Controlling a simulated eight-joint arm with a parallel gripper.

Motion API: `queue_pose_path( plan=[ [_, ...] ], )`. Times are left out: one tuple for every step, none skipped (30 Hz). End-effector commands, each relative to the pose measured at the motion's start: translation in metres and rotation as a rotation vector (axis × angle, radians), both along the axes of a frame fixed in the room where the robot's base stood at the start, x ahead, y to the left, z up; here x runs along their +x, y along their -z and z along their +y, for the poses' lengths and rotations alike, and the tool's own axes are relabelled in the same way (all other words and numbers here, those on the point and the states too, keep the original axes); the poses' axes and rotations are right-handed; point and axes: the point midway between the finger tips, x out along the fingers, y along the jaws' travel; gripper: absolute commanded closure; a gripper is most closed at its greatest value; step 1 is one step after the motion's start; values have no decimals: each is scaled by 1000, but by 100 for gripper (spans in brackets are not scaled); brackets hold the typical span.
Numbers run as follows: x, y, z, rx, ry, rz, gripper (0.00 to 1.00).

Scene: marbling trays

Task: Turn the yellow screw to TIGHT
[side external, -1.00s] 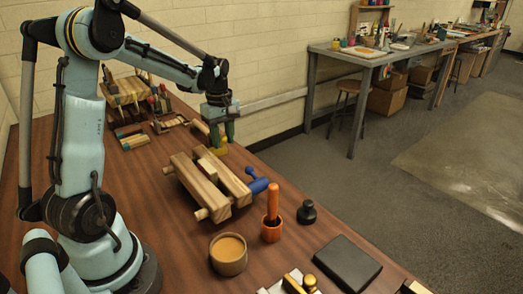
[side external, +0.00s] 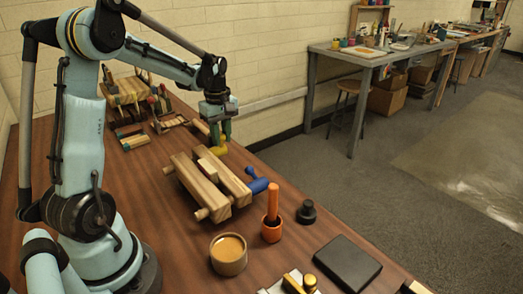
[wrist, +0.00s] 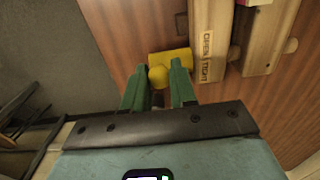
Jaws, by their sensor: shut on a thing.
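The yellow screw (side external: 218,150) is at the far end of a wooden clamp (side external: 196,186) on the brown table. In the wrist view the screw (wrist: 176,58) shows a crossbar and a round knob. My gripper (side external: 218,132) has its green fingers on either side of the knob and is shut on it; the gripper (wrist: 158,76) points at the clamp's end. A label (wrist: 207,55) beside the screw on the clamp starts with "OPEN"; its other word is partly unclear. The screw's shaft is mostly hidden.
An orange cup with a handle (side external: 272,229), a bowl (side external: 228,255), a black stamp-like knob (side external: 306,211) and a dark slab (side external: 347,265) stand nearer. Wooden racks (side external: 127,92) stand behind.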

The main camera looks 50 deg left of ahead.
Motion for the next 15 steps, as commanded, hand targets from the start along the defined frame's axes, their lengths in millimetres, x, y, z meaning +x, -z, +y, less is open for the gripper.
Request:
queue_pose_path(
  plan=[
    [0,0,3,8,-3,-2,100],
    [0,0,4,9,-4,-2,100],
    [0,0,6,9,-4,-2,100],
    [0,0,7,9,-5,-2,100],
    [0,-1,8,9,-5,-2,100],
    [0,-1,10,9,-5,-2,100],
    [0,-1,11,9,-5,-2,100],
    [0,-1,11,10,-4,-2,100],
    [0,-1,11,10,-4,-2,100],
    [0,-1,11,10,-4,-2,100],
    [0,-1,11,10,-4,-3,100],
    [0,-1,11,10,-4,-3,100],
    [0,-1,11,10,-4,-3,100],
    [0,-1,11,10,-4,-3,100],
    [0,-1,12,10,-4,-3,100]
  ],
)
